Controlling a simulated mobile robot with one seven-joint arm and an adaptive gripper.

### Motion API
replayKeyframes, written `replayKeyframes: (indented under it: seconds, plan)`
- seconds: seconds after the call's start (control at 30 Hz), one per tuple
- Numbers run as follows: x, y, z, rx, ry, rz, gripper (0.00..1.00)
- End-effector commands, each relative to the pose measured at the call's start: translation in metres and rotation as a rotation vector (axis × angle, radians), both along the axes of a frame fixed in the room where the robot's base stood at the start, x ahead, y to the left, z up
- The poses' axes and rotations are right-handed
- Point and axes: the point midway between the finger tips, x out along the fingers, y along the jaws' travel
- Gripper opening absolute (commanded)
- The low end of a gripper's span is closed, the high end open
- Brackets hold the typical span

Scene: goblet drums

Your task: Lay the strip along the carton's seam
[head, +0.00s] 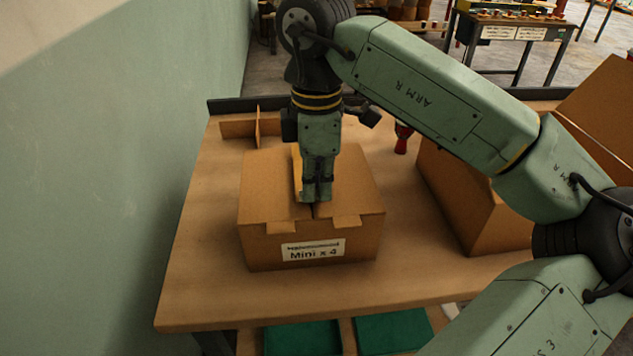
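The brown carton (262,195) stands on the wooden table with its top flaps folded down. A white label on its front reads "Mini x 4". Its seam (314,210) runs from front to back along the middle of the top, mostly hidden by my gripper. A yellow-orange strip (297,170) shows just left of my gripper, lengthwise near the seam. I cannot tell if it touches the carton, and its right side is hidden. My gripper (316,198) points down over the front part of the seam. Its fingers look close together; whether they grip the strip is unclear.
A larger open carton (465,205) stands to the right, partly behind my arm. A small red and black goblet drum (402,137) stands behind. Crossed cardboard dividers (254,126) lie at the back left. A green wall (160,200) borders the left. The table's front left is clear.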

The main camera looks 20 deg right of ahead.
Motion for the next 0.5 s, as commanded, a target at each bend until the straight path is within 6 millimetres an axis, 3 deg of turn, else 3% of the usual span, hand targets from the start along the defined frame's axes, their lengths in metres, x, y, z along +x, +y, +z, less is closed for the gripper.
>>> replayKeyframes:
  seconds: [0.5]
  plan:
    - [0.0000, 0.0000, -0.0079, 0.000, 0.000, 0.000, 0.00]
